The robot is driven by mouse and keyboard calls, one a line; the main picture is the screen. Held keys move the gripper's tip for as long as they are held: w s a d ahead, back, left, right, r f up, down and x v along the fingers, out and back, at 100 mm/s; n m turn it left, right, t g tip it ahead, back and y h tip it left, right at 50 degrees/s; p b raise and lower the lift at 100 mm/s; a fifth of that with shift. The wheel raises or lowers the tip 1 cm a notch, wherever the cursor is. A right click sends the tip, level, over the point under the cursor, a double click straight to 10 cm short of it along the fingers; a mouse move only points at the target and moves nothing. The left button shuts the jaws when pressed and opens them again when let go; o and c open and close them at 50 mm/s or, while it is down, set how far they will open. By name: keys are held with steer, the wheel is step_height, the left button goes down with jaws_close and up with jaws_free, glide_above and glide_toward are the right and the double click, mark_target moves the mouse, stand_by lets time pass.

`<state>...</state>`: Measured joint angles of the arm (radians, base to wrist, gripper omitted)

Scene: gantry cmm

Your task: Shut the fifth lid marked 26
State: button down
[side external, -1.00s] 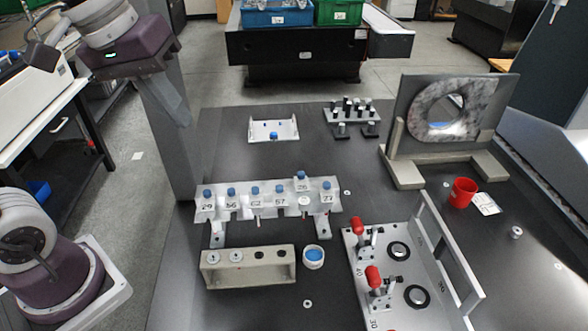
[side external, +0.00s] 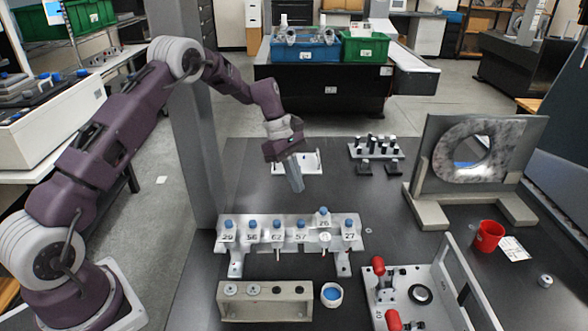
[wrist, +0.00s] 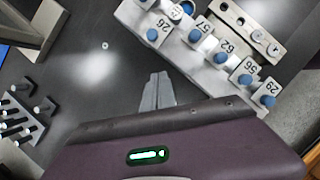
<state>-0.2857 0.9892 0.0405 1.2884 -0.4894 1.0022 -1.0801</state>
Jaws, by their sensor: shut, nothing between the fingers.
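A pale rack (side external: 262,244) holds a row of white lids with blue knobs, numbered 29, 56, 62, 57, 26 and one at the right end. In the wrist view lid 26 (wrist: 151,36) is at upper centre, beyond my fingertips. My gripper (side external: 297,188) is shut and empty, pointing down behind the rack and above the table, clear of the lids. Its closed fingers also show in the wrist view (wrist: 158,78).
A grey block with holes (side external: 264,301) and a white cup with blue contents (side external: 332,294) stand in front of the rack. A red-handled clamp fixture (side external: 455,300) is at right front. A pegged stand (side external: 374,152) and white bracket (side external: 312,162) are behind.

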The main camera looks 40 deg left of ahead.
mark_target(324, 216)
steer(key=d+f, duration=0.3)
steer(key=d, duration=0.2)
steer(key=shift+w, duration=0.3)
steer(key=shift+d, duration=0.1)
steer(key=shift+s+d, duration=1.9)
steer(key=shift+d, duration=0.05)
